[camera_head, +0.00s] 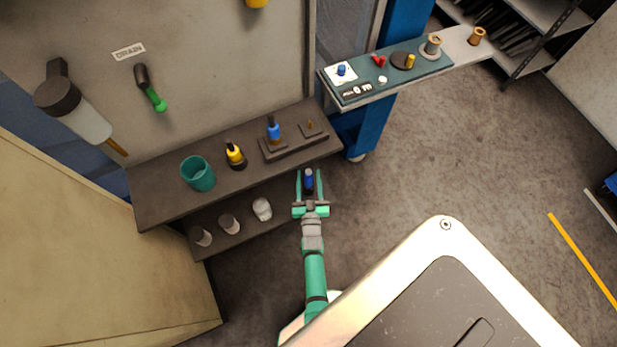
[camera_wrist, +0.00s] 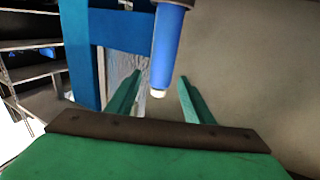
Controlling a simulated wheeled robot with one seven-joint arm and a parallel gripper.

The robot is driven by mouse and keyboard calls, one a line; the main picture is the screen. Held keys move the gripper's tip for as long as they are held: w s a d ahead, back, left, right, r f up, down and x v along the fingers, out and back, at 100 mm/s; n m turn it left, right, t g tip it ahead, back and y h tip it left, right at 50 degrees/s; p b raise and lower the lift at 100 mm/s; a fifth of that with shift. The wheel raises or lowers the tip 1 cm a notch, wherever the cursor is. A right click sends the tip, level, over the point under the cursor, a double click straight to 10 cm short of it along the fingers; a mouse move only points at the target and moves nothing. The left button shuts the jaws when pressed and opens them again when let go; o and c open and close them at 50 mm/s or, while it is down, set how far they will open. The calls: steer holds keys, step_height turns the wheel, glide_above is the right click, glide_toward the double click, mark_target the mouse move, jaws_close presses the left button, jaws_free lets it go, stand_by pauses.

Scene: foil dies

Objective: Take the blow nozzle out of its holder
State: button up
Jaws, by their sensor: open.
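A blue cylinder with a pale tip, which looks like the blow nozzle (camera_head: 309,181), shows at the shelf's front right end. In the wrist view the blue nozzle (camera_wrist: 167,48) comes down from the top edge, slightly tilted, below a dark part (camera_wrist: 195,12) that may be its holder. My green gripper (camera_head: 309,174) is open, with one finger on each side of the nozzle. The wrist view shows room between the nozzle and both fingers (camera_wrist: 160,80). The nozzle's upper end is cut off there.
The dark shelf (camera_head: 160,203) carries a teal cup (camera_head: 198,174), a yellow bottle (camera_head: 235,155) and another blue piece (camera_head: 273,131) in a dark block. Pale cups stand on the lower shelf.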

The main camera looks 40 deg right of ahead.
steer(key=shift+x, duration=1.05)
jaws_close()
steer(key=shift+w+r, duration=0.1)
steer(key=shift+r, duration=0.1)
